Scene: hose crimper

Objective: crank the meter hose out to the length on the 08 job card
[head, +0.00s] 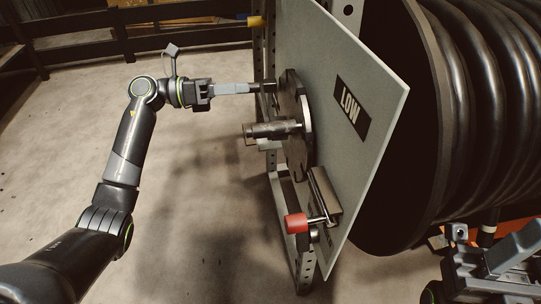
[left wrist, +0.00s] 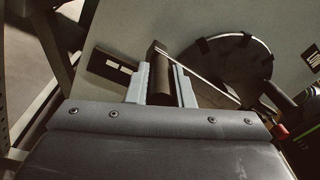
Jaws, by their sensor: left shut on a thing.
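A grey panel (head: 362,75) with a LOW label (head: 351,107) carries a dark crank wheel (head: 296,140). My left gripper (head: 262,88) is shut on the wheel's dark handle, near the top of the wheel. In the left wrist view the pale fingers sit on both sides of the dark crank handle (left wrist: 160,84). The black hose (head: 482,90) is wound on a large reel behind the panel. Part of my right gripper (head: 512,250) shows at the bottom right corner; its fingertips are not clear. I see no 08 job card and no readable length.
A red knob (head: 296,222) on a metal lever sticks out low on the panel. A dark shaft (head: 272,130) juts from the wheel toward the left. A perforated post (head: 279,215) stands under the panel. The floor to the left is clear, with dark rails (head: 130,40) at the back.

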